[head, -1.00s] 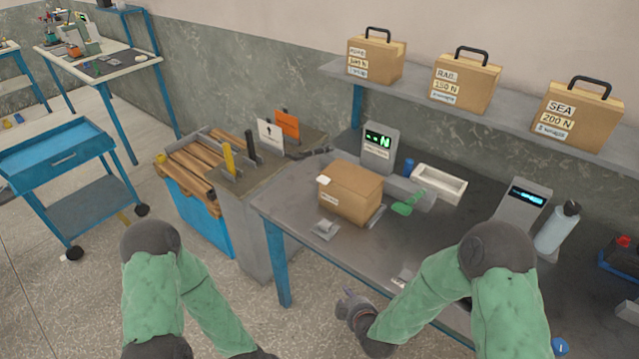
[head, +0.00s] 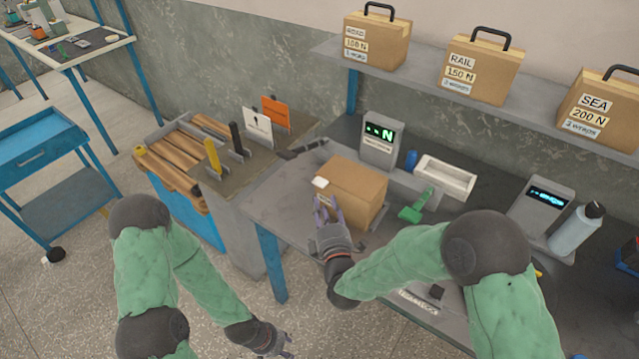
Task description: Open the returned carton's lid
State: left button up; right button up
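The returned carton (head: 357,188), a brown box with its top closed, stands on the grey bench. A white tab (head: 320,182) shows at its upper left edge. My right gripper (head: 325,206) is at the carton's near left side, just below the tab, fingers pointing up and apart. It holds nothing that I can see, and I cannot tell if it touches the carton. It hides part of the carton's lower left side. My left gripper (head: 286,343) is low at the bottom, in front of the bench and away from the carton. Its fingers are too small to judge.
A display unit (head: 381,140) stands behind the carton. A green tool (head: 416,206) and a white tray (head: 446,178) are to its right. Labelled cases (head: 480,70) stand on the shelf above. A grey stand with upright cards (head: 257,132) is at left.

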aim_at(320, 186)
jog(key=w, duration=0.2)
jog(key=w+a+b, duration=0.1)
jog(key=w, duration=0.5)
jog(key=shift+w+a+b, duration=0.1)
jog(key=shift+a+b, duration=0.05)
jog(key=shift+b, duration=0.2)
grip_shut()
